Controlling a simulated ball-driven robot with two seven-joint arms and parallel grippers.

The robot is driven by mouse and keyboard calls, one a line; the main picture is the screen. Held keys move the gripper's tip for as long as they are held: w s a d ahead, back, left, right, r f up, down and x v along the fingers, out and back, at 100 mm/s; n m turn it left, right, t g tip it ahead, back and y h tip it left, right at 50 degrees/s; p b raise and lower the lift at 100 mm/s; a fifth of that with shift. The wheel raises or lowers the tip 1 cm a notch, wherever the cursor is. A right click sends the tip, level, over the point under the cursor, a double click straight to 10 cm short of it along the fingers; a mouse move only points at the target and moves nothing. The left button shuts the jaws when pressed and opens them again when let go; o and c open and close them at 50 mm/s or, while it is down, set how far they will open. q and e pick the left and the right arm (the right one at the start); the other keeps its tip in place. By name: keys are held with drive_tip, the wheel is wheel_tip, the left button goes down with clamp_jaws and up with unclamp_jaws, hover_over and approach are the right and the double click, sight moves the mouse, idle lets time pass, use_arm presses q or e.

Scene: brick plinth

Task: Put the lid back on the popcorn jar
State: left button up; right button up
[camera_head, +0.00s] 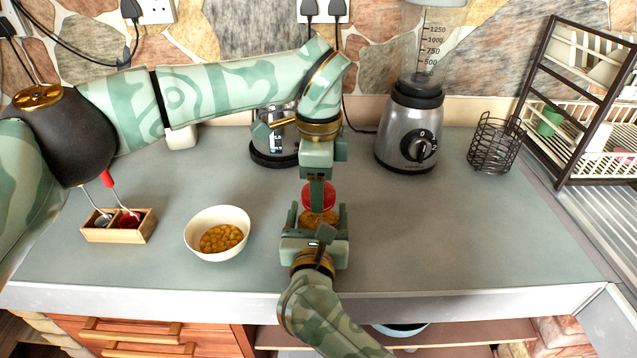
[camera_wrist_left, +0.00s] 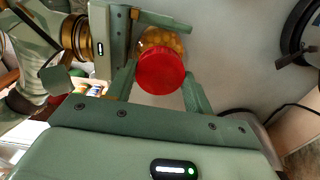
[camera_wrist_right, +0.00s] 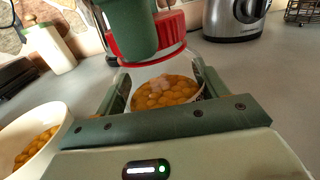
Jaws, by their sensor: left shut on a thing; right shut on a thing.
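The popcorn jar (camera_head: 318,219) stands on the counter, clear with yellow-orange contents. My right gripper (camera_head: 318,224) comes from the front and is shut around its sides; the jar fills the space between the fingers in the right wrist view (camera_wrist_right: 165,93). The round red lid (camera_head: 328,194) is directly over the jar's mouth. My left gripper (camera_head: 317,197) reaches down from above and is shut on the lid, one finger on either side in the left wrist view (camera_wrist_left: 160,70). In the right wrist view the lid (camera_wrist_right: 172,32) is at the jar's top; I cannot tell whether it is seated.
A white bowl of yellow pieces (camera_head: 217,222) stands left of the jar. A wooden box (camera_head: 118,234) with utensils is further left. A kettle (camera_head: 272,148) and a blender (camera_head: 409,130) stand behind, with a wire basket (camera_head: 494,150) and dish rack at right. The counter's right front is clear.

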use_arm(q)
drive_tip(key=m, duration=0.6)
drive_tip(key=shift+w+m, duration=0.1)
drive_tip(key=shift+m, duration=0.3)
drive_tip(key=m, duration=1.5)
drive_tip(key=shift+m, duration=0.4)
drive_tip(key=m, duration=1.9)
drive_tip(key=o, duration=1.2)
drive_tip(key=shift+f, duration=0.1)
wheel_tip(320, 180, up, 12)
